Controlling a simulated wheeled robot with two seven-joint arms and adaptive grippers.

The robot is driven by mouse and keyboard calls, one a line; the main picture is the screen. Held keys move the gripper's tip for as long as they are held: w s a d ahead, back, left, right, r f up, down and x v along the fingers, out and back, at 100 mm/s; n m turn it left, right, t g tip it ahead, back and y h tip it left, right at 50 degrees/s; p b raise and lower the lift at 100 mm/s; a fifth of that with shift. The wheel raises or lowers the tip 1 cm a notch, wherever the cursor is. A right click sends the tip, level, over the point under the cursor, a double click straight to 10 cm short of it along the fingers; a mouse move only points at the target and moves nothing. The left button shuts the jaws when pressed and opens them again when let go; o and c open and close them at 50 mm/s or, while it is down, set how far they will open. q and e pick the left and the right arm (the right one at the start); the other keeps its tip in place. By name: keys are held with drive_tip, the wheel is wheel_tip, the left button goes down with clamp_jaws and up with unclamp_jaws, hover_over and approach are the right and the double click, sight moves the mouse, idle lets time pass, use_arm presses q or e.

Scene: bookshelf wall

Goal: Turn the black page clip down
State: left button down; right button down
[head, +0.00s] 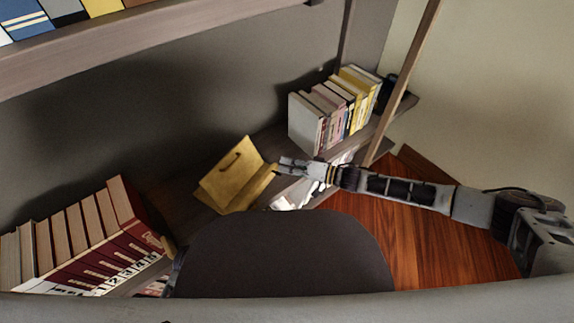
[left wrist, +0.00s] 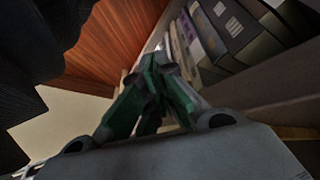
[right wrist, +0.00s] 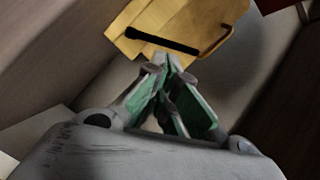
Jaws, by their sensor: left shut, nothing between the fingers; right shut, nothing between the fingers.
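A yellow book stand (head: 235,178) sits on the shelf in the middle of the head view; it shows at the top of the right wrist view (right wrist: 190,16). The black page clip (right wrist: 162,41) is a dark bar with a knobbed end, slanting across the stand's near edge. A brown-yellow clip (right wrist: 217,43) is to its right. I cannot make out the black clip in the head view. My right gripper (right wrist: 163,66) is shut and empty, its tips close to the black clip; contact cannot be told. My left gripper (left wrist: 152,66) is shut, empty, away from the stand.
Red-spined books (head: 95,240) stand left of the stand. Several pale and yellow books (head: 335,105) stand at the right. An upper shelf (head: 150,40) overhangs, and a slanted wooden post (head: 405,80) rises at the right.

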drive_tip(key=shift+s+p, duration=0.1)
drive_tip(key=shift+p, duration=0.3)
use_arm(q)
drive_tip(key=r, duration=0.3)
drive_tip(key=shift+w+a, duration=0.25)
use_arm(e)
drive_tip(key=shift+a+n, duration=0.1)
drive_tip(key=shift+n, duration=0.2)
use_arm(q)
drive_tip(key=shift+r, duration=0.15)
use_arm(e)
drive_tip(key=shift+r, duration=0.1)
